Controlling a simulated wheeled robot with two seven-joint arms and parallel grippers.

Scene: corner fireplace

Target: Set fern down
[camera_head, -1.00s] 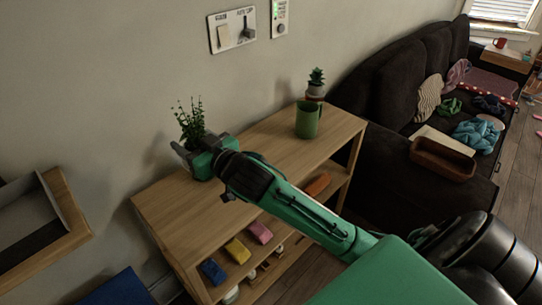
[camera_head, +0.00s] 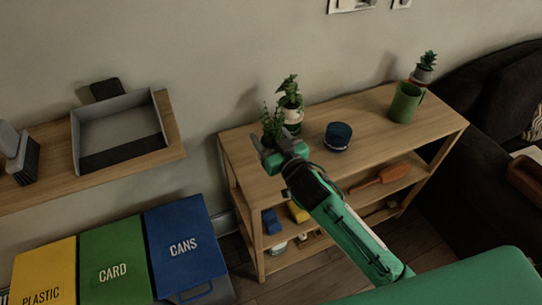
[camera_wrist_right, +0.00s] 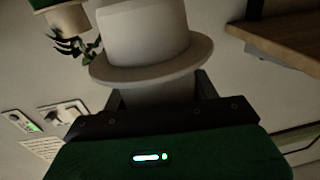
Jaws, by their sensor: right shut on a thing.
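The fern (camera_head: 271,125), with dark green leaves, is in my right gripper (camera_head: 277,156) at the left end of the wooden shelf unit (camera_head: 370,127). The gripper hides its pot in the head view. In the right wrist view the pale pot (camera_wrist_right: 145,35) with a wide rim sits between the fingers of my right gripper (camera_wrist_right: 160,92), which is shut on it. I cannot tell whether the pot touches the shelf top. My left gripper is not in view.
Bins (camera_head: 185,245) and a wall shelf with a grey tray (camera_head: 118,130) are left.

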